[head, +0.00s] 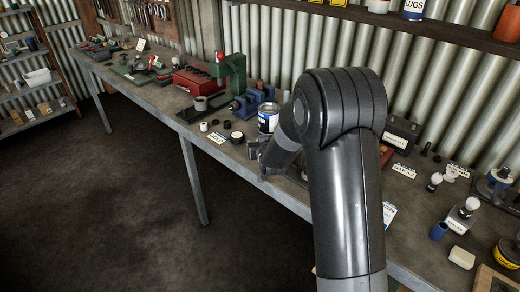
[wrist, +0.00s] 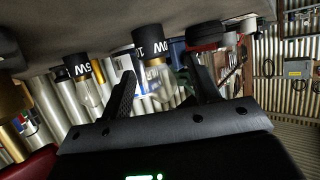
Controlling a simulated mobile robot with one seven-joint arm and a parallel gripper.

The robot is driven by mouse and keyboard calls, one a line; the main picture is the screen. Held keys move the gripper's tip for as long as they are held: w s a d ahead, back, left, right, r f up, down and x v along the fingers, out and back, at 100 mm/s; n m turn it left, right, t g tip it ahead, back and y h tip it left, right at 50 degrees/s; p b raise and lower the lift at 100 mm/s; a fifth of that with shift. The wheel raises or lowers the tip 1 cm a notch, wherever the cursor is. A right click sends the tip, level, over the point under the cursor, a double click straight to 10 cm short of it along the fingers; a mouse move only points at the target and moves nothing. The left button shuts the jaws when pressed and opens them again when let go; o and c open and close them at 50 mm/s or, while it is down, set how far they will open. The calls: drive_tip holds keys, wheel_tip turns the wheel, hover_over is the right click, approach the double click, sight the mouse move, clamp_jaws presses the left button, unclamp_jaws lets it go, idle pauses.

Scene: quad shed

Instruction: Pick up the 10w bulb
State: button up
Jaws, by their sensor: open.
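The wrist view is turned over, with the bench at the top. The 10w bulb (wrist: 150,42) has a black base with white lettering, partly cut by shadow and angle, and a clear glass part. It shows between the two fingers of my gripper (wrist: 160,68), which are apart. I cannot tell whether either finger touches it. A similar bulb marked 5W (wrist: 78,66) stands to its left, outside the fingers. In the head view my gripper (head: 260,152) is low over the bench's front edge, and my arm hides the 10w bulb.
The workbench (head: 330,222) runs along a corrugated wall. A paint can (head: 268,118) and a dark round tin (head: 237,137) stand near my gripper. A red toolbox (head: 194,80) is farther left.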

drive_tip(key=shift+w, duration=0.15)
drive_tip(key=shift+c, duration=0.6)
drive_tip(key=c, duration=1)
drive_tip(key=shift+o, duration=0.2)
